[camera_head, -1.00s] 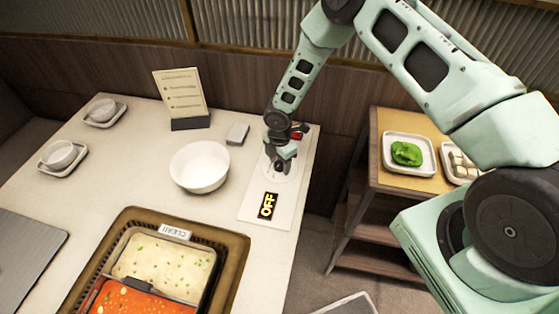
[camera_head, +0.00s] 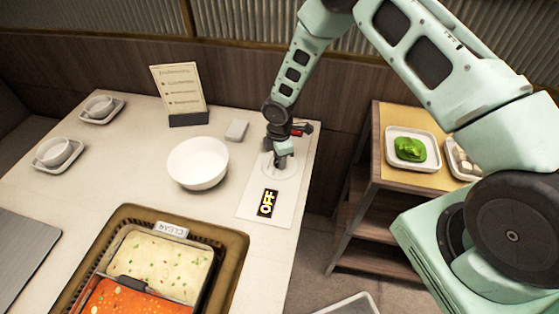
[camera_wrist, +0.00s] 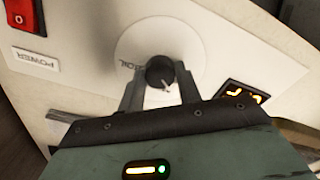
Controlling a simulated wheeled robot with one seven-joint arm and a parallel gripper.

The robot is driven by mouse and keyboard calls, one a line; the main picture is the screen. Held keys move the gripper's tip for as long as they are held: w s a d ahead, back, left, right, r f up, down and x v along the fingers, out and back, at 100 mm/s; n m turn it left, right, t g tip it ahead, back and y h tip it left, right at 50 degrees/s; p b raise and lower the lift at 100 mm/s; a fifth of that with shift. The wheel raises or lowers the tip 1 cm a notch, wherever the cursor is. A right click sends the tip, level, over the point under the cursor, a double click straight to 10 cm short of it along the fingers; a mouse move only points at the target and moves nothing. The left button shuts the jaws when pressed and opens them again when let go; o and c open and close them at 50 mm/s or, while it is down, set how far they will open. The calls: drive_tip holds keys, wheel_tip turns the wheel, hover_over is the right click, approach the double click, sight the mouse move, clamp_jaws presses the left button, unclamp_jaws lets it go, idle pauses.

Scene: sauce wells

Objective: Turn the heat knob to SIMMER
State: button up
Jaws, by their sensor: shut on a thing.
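The heat knob (camera_wrist: 158,72) is a small dark round knob with a pale pointer line, on a white dial in the wrist view. My gripper (camera_wrist: 160,84) has one finger on each side of the knob and is shut on it. In the head view my gripper (camera_head: 281,163) is down at the white control panel (camera_head: 288,200) and hides the knob. Part of the dial lettering is covered, and I cannot read the SIMMER mark.
A red power switch (camera_wrist: 24,14) sits at the panel's far end. A white bowl (camera_head: 198,163) and a small grey block (camera_head: 237,130) stand left of the panel. The two-part pot (camera_head: 240,262) is in front. A side cart (camera_head: 385,181) stands to the right.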

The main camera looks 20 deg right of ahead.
drive_tip(key=m+b, duration=0.2)
drive_tip(key=m, duration=0.2)
drive_tip(key=shift+f+m+b, duration=0.1)
drive_tip(key=shift+m+b, duration=0.2)
drive_tip(key=m+b, duration=0.1)
drive_tip(key=m, duration=0.2)
drive_tip(key=shift+m+b, duration=0.3)
drive_tip(key=shift+b, duration=0.1)
drive_tip(key=m+b, duration=0.1)
drive_tip(key=m, duration=0.3)
drive_tip(key=shift+b, duration=0.3)
drive_tip(key=shift+m+b, duration=0.4)
drive_tip(key=shift+m, duration=1.4)
drive_tip(key=o, duration=1)
drive_tip(key=shift+r, duration=0.2)
